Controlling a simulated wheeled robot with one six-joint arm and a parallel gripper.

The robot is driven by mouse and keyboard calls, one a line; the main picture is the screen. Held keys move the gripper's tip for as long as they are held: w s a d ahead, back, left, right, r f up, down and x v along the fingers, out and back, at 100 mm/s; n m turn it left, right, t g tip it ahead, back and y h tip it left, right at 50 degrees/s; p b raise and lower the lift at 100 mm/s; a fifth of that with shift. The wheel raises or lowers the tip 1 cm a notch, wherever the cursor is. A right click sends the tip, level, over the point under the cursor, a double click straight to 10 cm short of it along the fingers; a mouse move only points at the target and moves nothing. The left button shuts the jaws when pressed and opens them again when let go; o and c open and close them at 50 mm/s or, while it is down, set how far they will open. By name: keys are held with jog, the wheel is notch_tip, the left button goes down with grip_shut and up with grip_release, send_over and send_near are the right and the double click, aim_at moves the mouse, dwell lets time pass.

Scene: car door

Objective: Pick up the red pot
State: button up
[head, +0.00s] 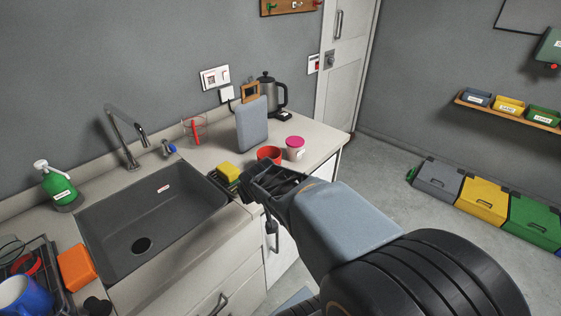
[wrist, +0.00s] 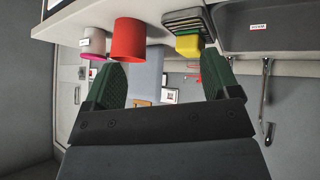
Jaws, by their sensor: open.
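The red pot (head: 269,154) stands on the counter to the right of the sink, partly hidden behind my gripper in the head view. In the wrist view, which looks upside down, the red pot (wrist: 129,39) appears beyond the fingertips, nearer the left finger. My gripper (head: 251,182) is open and empty at the counter's front edge, and its two green fingers show spread apart in the wrist view (wrist: 165,75). The pot is apart from the finger pads as far as I can see.
Beside the pot stand a white cup with a pink lid (head: 295,148) and a yellow sponge (head: 229,171) on a dark holder. The sink (head: 150,208) lies left.

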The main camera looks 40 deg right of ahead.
jog(key=o, duration=0.3)
jog(key=w+d+t+p, duration=0.2)
jog(key=w+d, duration=0.3)
jog(key=d, duration=0.6)
jog(key=shift+d+r+t+h, duration=0.3)
jog(key=shift+r+t, duration=0.1)
jog(key=shift+t, duration=0.5)
jog(key=n+t+y+p, duration=0.1)
jog(key=t+y+p, duration=0.1)
jog(key=t+y, duration=0.15)
send_near(263, 153)
jog(key=shift+g+y, duration=0.25)
jog(key=shift+r+p+x, duration=0.2)
jog(key=shift+p+x, duration=0.35)
jog(key=shift+x, duration=1.95)
